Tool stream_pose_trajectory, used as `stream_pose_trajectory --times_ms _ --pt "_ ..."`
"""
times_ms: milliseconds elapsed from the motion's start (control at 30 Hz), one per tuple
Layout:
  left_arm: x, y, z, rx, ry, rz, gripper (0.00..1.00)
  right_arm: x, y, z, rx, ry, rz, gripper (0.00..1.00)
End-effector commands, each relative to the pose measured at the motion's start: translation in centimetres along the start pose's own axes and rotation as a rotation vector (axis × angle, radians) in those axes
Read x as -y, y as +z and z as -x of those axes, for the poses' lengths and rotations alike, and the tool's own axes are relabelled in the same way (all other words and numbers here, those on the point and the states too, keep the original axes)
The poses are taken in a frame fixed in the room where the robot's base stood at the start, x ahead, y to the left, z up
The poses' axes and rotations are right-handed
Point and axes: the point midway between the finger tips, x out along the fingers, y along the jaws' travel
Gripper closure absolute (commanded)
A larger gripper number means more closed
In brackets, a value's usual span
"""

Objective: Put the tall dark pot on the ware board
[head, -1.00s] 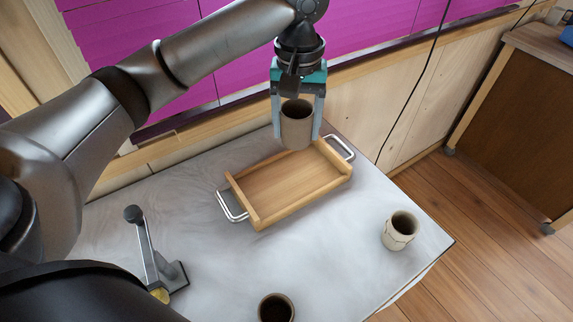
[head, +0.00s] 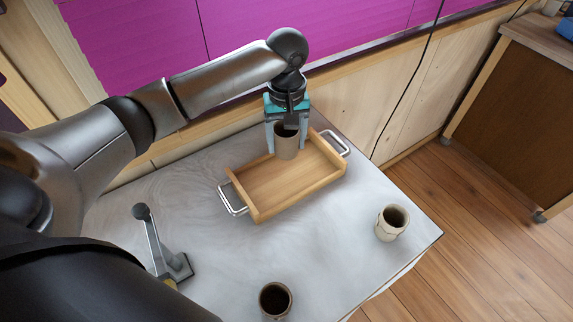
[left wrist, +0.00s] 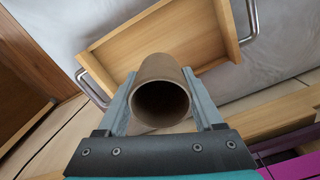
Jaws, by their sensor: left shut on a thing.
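A tall grey-brown pot (head: 287,146) is held upright between the fingers of my left gripper (head: 287,150). In the left wrist view the pot (left wrist: 160,72) shows its open round mouth, with one finger on each side. The ware board (head: 290,187) is a light wooden tray with raised ends and metal handles, and it also shows in the left wrist view (left wrist: 120,45). The pot is over the tray's back part, near the far edge. I cannot tell whether its base touches the wood. My right gripper is not in view.
A pale cup with crack-like lines (head: 392,224) stands at the right of the grey table (head: 330,255). A dark-mouthed cup (head: 275,300) stands at the front edge. A lever tool (head: 170,265) is at the left. The tray's middle and front are bare.

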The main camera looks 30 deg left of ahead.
Motion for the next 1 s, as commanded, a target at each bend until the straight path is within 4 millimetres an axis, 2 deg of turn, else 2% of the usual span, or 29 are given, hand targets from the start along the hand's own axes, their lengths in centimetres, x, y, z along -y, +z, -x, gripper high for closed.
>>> stream_pose_trajectory --times_ms 33,100,333,567,1000 --pt "0.0 0.1 -1.3 0.002 -0.001 0.0 1.0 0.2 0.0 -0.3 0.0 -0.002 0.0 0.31" --pt "0.0 0.1 -2.6 0.001 -0.001 0.0 1.0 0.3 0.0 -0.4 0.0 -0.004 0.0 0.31" --pt "-0.1 0.0 -4.6 0.001 0.001 -0.001 1.0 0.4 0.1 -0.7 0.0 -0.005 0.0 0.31" --pt "-0.1 0.0 -8.0 0.0 0.0 -0.001 1.0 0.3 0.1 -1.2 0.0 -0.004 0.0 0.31" --pt "-0.1 0.1 -8.6 0.0 0.002 -0.001 1.0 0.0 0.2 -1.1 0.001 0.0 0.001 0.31"
